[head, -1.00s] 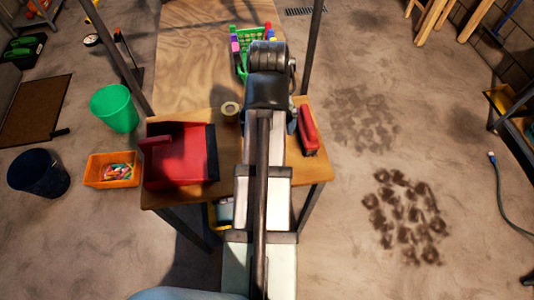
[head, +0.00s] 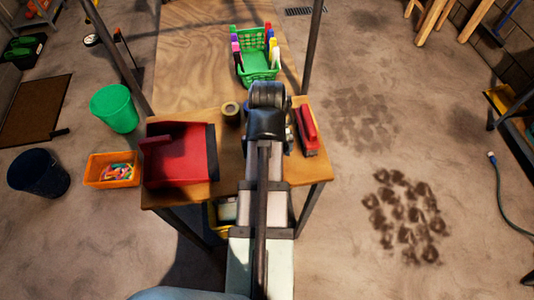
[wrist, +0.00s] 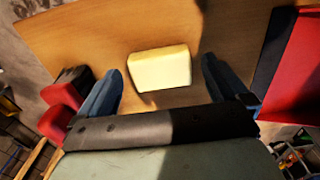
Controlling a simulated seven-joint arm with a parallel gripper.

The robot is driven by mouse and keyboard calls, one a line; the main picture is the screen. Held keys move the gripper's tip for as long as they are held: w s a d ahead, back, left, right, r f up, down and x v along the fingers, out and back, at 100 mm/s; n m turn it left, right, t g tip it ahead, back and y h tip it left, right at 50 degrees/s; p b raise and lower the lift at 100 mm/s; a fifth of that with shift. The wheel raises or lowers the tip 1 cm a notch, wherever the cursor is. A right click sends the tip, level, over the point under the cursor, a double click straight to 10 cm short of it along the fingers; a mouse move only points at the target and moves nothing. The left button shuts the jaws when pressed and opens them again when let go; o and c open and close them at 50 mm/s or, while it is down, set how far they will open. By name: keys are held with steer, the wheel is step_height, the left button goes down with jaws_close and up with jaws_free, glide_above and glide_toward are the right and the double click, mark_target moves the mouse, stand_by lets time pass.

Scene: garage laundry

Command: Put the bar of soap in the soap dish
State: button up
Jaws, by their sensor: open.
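The bar of soap (wrist: 160,68) is a pale yellow block lying on the wooden tabletop in the wrist view. My gripper (wrist: 162,64) is open, with one dark blue finger to each side of the soap and a gap on both sides. The soap is not gripped. In the head view my arm hides both the soap and the gripper. I cannot pick out a soap dish in either view.
On the table (head: 225,172) stand a red dustpan-like object (head: 180,165), a red brush-like object (head: 307,130), a roll of tape (head: 231,112) and a green basket (head: 259,68) with colourful items. An orange bin (head: 100,180) and a green bucket (head: 115,108) are on the floor at left.

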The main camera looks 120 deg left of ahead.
steer(key=shift+f, duration=0.7)
steer(key=shift+c, duration=0.3)
steer(key=c, duration=1)
steer(key=shift+r, duration=5.05)
steer(key=shift+c, duration=0.2)
